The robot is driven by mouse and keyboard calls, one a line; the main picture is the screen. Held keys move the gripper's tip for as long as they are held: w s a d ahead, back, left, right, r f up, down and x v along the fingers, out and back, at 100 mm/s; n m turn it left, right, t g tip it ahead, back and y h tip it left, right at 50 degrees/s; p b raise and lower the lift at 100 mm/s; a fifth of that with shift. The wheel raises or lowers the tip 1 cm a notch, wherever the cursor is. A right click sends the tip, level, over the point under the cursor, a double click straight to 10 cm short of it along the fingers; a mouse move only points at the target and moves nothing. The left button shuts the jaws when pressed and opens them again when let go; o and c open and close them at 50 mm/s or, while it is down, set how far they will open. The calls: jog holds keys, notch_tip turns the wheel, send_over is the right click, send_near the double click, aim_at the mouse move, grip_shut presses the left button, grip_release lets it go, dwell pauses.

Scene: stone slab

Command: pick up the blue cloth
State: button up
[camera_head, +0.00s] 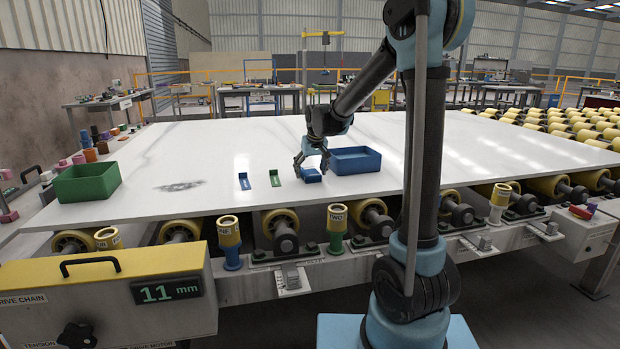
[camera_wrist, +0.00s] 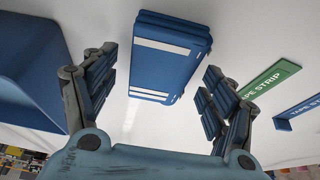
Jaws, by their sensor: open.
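The blue cloth (camera_head: 312,176) appears as a small, neatly folded blue pad lying on the white stone slab, just left of the blue bin. In the wrist view the blue cloth (camera_wrist: 166,66) has white stripes across it and lies ahead of and between the fingers. My gripper (camera_head: 311,165) is right over it, pointing down, with a finger on each side. In the wrist view my gripper (camera_wrist: 157,88) is open and nothing is gripped. Whether the fingertips touch the slab cannot be told.
A blue bin (camera_head: 357,150) stands close to the right of the gripper; its wall fills the left of the wrist view (camera_wrist: 28,75). A green strip (camera_head: 275,178) and a blue strip (camera_head: 244,181) lie left on the slab. A green bin (camera_head: 87,184) stands far left.

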aim_at(310, 171)
jog(key=shift+w+f, duration=0.1)
jog(key=shift+f, duration=0.15)
jog(key=shift+c, duration=0.4)
jog(key=c, duration=1.1)
jog(key=shift+r, duration=0.15)
notch_tip(310, 171, up, 10)
jog(key=shift+f, duration=0.1)
jog(key=shift+o, duration=0.7)
